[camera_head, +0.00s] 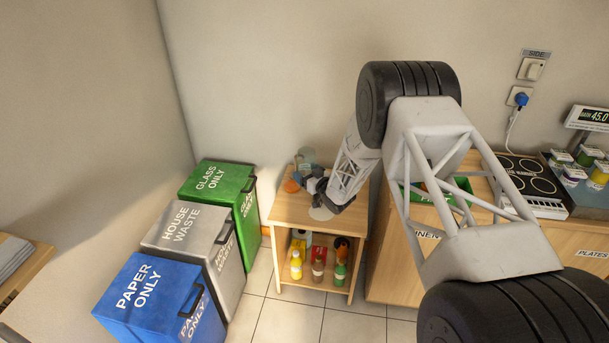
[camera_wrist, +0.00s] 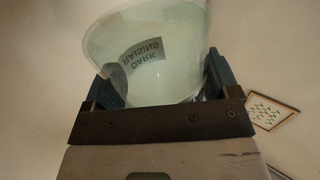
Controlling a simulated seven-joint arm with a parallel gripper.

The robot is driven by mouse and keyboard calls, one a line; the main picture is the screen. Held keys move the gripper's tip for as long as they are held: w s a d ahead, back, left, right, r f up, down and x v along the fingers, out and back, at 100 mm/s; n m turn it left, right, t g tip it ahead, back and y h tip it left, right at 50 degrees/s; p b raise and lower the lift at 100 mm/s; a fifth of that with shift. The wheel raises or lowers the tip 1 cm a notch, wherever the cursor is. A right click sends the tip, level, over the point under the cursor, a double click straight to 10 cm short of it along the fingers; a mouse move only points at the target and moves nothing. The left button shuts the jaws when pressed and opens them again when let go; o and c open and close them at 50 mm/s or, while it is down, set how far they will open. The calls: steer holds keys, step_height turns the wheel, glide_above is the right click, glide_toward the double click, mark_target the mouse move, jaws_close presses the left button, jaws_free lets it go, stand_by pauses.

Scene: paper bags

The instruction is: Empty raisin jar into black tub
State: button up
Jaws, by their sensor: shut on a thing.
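A clear jar (camera_wrist: 180,80) with a "DARK RAISINS" label fills the top of the wrist view; the label reads upside down there. My gripper (camera_wrist: 160,84) is shut on the jar, with a dark finger on each side of it. The jar looks pale and see-through, with one dark patch near the label; I cannot tell whether raisins are inside. In the head view my gripper (camera_head: 312,184) is above the small wooden cabinet (camera_head: 290,210), beside a greyish clear shape (camera_head: 307,156) that I cannot name surely. I cannot make out a black tub.
An orange object (camera_head: 291,186) stands left of my gripper. The cabinet's lower shelf holds several bottles (camera_head: 318,265). Green (camera_head: 214,180), grey (camera_head: 187,235) and blue (camera_head: 150,290) bins stand at left. A green crate (camera_head: 450,192) and hotplates (camera_head: 530,185) are on the right counter.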

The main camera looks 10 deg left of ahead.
steer(key=shift+r, duration=0.1)
steer(key=s+a+r, duration=0.3)
steer(key=s, duration=0.1)
steer(key=shift+s+a+r, duration=0.3)
steer(key=shift+a+r, duration=0.1)
stand_by(0.5)
